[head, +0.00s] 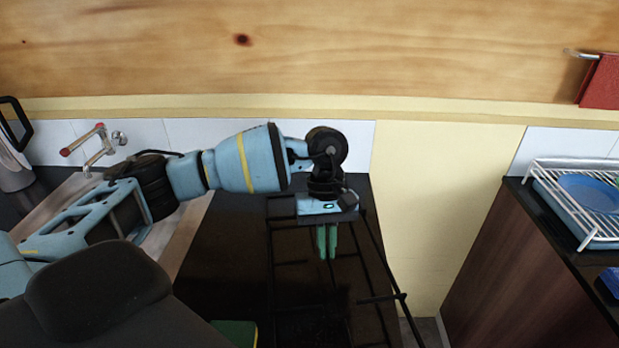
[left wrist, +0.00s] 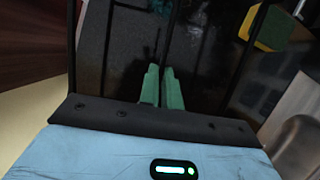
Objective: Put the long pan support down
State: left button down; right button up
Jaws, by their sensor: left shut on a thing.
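The long pan support (head: 382,298) is a black wire grid at the middle right of the head view, over the dark worktop (head: 222,250). My left gripper (head: 327,256) points down at it, with its green fingers shut on one of its bars. In the left wrist view, the fingers (left wrist: 162,88) are close together around a thin dark bar of the support (left wrist: 171,35). Dark bars against the dark surface make it hard to tell whether the support touches the surface below. My right gripper is not in view.
A green and yellow sponge-like block (head: 236,332) lies at the bottom of the head view. A sink with a tap (head: 100,147) is on the left. On the right, past a gap, a counter holds a white rack (head: 572,232) with a blue plate (head: 590,192).

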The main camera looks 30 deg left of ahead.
pick_arm(q)
jog(key=w+a+r+n+t, duration=0.2)
jog(key=w+a+n, duration=0.4)
jog(key=n, duration=0.4)
jog(key=w+a+r+n+t, duration=0.2)
jog(key=w+a+n+t, duration=0.2)
jog(key=n, duration=0.6)
jog(key=shift+w+a+y, duration=0.3)
jog(key=shift+w+a, duration=0.75)
jog(key=shift+w, duration=0.05)
jog(key=shift+f, duration=0.15)
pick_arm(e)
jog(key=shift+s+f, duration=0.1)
